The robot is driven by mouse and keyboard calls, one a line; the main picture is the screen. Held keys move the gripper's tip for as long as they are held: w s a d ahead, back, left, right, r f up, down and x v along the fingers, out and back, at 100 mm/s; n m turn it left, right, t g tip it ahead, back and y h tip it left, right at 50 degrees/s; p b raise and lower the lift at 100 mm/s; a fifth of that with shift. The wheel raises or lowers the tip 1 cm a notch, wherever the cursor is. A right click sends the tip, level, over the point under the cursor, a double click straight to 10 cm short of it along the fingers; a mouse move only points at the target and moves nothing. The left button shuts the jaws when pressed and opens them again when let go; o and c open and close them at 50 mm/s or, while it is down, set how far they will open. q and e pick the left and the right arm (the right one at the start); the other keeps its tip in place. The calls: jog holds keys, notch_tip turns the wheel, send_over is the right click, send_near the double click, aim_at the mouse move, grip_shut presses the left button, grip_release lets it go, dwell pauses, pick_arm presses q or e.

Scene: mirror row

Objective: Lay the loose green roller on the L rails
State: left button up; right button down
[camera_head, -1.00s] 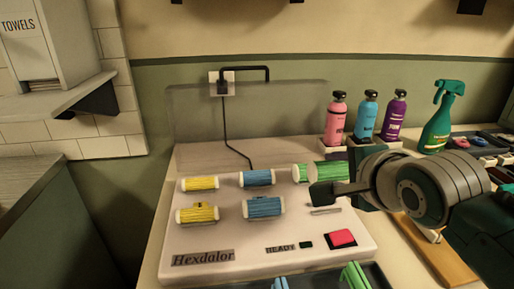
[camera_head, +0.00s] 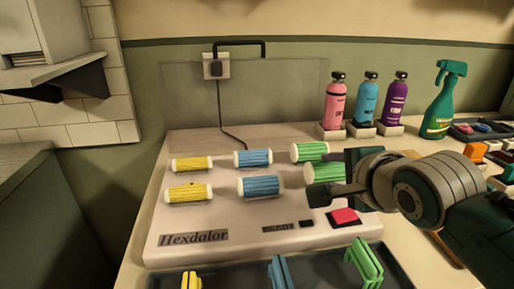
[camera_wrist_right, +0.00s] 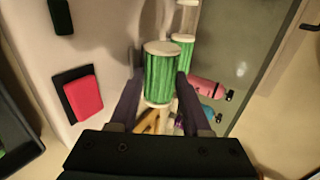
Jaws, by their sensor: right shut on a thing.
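The loose green roller (camera_head: 324,173), with white ends, is in my right gripper (camera_head: 340,193) at the front right position of the white Hexdalor machine (camera_head: 340,233). It lies in line with the front yellow roller (camera_head: 189,192) and front blue roller (camera_head: 259,186). The rails under it are hidden, and I cannot tell whether it touches them. In the right wrist view the roller (camera_wrist_right: 160,75) stands between the two fingers. A second green roller (camera_head: 309,152) sits just behind it, also seen in the wrist view (camera_wrist_right: 184,47). My left gripper is out of view.
A back yellow roller (camera_head: 192,164) and back blue roller (camera_head: 253,158) sit on the machine. A red button (camera_head: 344,216) lies in front of the held roller. A dark tray (camera_head: 232,279) with coloured clips is in front. Bottles (camera_head: 367,103) stand behind at right.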

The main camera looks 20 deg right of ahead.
jog(key=shift+s+f, duration=0.35)
jog(key=shift+f, duration=0.4)
jog(key=shift+s+a+f, duration=0.1)
jog(key=shift+s+f, duration=0.05)
jog(key=shift+f, duration=0.3)
dwell(0.7)
jog(key=c, duration=0.5)
grip_release()
jog(key=shift+w+r+p, duration=0.25)
jog(key=shift+r+p, duration=0.75)
jog(key=shift+r, duration=0.05)
jog(key=shift+s+a+r+p, duration=0.1)
jog(key=shift+s+r+p, duration=0.1)
jog(key=shift+r+p, duration=0.35)
jog(key=shift+s+a+r+p, duration=0.1)
jog(key=shift+s+r+p, duration=0.1)
jog(key=shift+r+p, duration=0.3)
jog(key=shift+w+d+r+p, duration=0.1)
jog(key=shift+w+r+p, duration=0.05)
jog(key=shift+r+p, duration=1.6)
jog(key=shift+p, duration=0.2)
